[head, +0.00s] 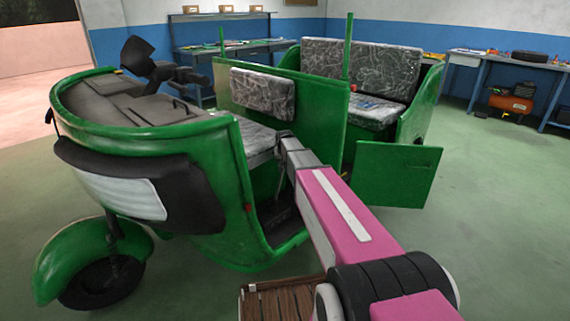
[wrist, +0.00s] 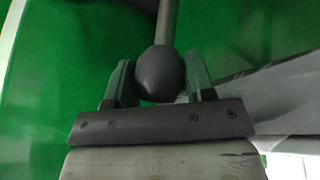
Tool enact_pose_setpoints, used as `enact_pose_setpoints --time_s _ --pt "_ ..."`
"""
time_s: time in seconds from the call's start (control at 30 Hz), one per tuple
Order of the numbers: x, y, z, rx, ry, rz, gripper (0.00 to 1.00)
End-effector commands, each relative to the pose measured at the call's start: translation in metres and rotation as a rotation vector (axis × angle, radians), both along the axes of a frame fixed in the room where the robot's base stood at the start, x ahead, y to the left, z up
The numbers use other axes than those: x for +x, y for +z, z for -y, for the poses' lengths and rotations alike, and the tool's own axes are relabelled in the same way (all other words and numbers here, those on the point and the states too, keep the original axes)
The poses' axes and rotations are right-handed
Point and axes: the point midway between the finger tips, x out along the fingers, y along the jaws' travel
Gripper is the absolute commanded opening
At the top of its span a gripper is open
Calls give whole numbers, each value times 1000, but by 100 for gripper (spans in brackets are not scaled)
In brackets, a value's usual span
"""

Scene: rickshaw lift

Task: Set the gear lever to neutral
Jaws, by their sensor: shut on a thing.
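The gear lever shows in the wrist view as a dark round knob (wrist: 160,73) on a grey rod (wrist: 167,22). The knob sits between the two fingers of my gripper (wrist: 162,80), which is shut on it. The rod runs up and out of the top of the picture. In the head view my pink arm reaches into the front cab of the green rickshaw (head: 190,130). The gripper and lever knob are hidden or too small to tell there.
An open green door panel (head: 398,174) stands right of my arm. The handlebar (head: 165,68) is at the cab's front. A grey patterned seat (head: 375,70) is behind the partition. Workbenches (head: 500,65) line the back wall. The floor (head: 490,200) on the right is clear.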

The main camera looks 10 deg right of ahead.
Motion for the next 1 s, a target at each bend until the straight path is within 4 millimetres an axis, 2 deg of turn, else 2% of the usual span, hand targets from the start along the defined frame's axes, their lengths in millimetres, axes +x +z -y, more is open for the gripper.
enact_pose_setpoints --time_s 0.5,0.7,1.0 --pt "-52 15 -67 -226 3 158 6" --pt "-60 17 -80 -273 0 195 6" --pt "-60 17 -81 -280 -1 200 6"
